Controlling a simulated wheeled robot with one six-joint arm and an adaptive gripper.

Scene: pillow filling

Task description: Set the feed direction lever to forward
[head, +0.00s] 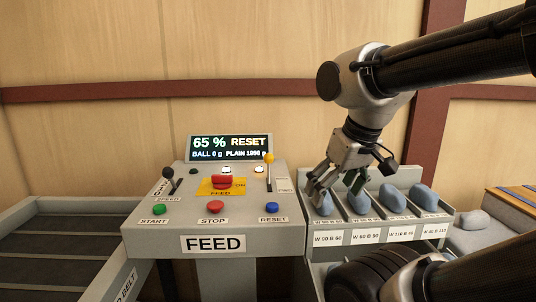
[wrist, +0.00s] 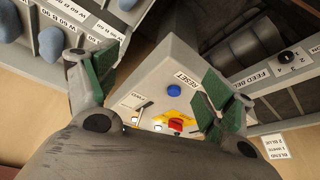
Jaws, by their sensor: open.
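The feed panel (head: 205,215) is a grey console with a sign reading FEED. A lever with a yellow knob (head: 269,158) stands at its right side, above a small label (head: 285,190) that seems to read FWD. Its knob is toward the panel's far edge, by the display. In the wrist view a thin lever (wrist: 145,105) shows beside a small label (wrist: 131,100). My gripper (head: 338,188) is open and empty, right of the panel and over the pillow bins, apart from the lever. In the wrist view its green-padded fingers (wrist: 158,78) frame the panel corner.
A display (head: 230,148) reads 65 % RESET. Labelled bins (head: 380,237) with blue pillows stand at right. A conveyor (head: 60,240) lies at left.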

